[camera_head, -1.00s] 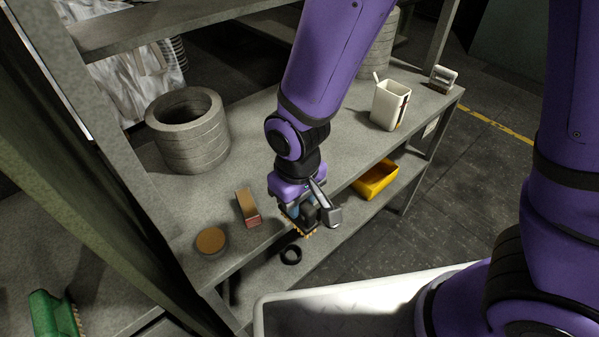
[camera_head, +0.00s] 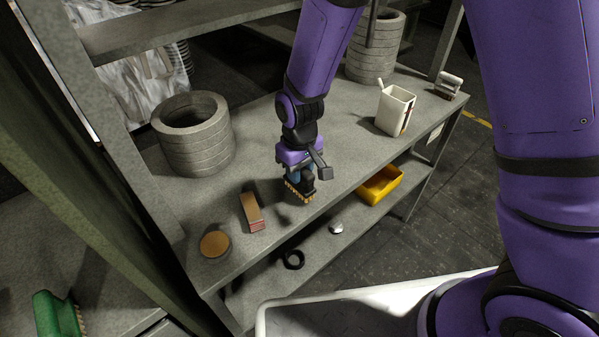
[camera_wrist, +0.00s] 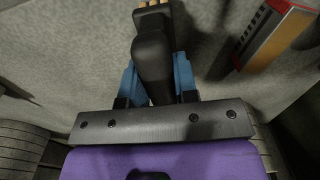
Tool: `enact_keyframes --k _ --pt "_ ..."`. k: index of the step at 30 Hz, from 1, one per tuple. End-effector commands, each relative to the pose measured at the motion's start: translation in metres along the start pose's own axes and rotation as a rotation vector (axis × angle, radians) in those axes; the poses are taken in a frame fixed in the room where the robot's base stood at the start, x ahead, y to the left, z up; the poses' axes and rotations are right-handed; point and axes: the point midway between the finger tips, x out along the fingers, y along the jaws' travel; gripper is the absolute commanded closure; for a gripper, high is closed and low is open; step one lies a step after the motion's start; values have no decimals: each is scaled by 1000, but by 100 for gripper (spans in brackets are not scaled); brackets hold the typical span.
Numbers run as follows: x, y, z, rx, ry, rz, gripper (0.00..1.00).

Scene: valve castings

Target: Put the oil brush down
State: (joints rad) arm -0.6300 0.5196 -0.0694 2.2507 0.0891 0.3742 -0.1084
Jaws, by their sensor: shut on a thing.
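The oil brush (camera_head: 300,190) has tan bristles and a dark handle. My gripper (camera_head: 298,175) is shut on it, over the front part of the grey shelf's upper board (camera_head: 330,160). The bristles point down, at or just above the board; I cannot tell whether they touch. In the wrist view the brush's black handle (camera_wrist: 153,55) lies between the blue fingers of my gripper (camera_wrist: 155,80), with the bristle end at the top edge.
A copper-and-red block (camera_head: 252,212) and a round brown-topped disc (camera_head: 214,244) lie left of the brush. Stacked grey rings (camera_head: 195,145) stand behind. A white container (camera_head: 394,110) stands to the right. A yellow bin (camera_head: 380,186) and black ring (camera_head: 293,259) are on the lower board.

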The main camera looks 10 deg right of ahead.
Motion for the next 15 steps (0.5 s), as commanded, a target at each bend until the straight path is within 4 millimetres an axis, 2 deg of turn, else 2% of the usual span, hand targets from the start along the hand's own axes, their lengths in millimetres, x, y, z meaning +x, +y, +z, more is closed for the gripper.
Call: enact_keyframes --k 3,14,15 --pt "10 0 0 1 0 0 100" --pt "13 0 0 1 2 0 100" --pt "13 0 0 1 2 0 66"
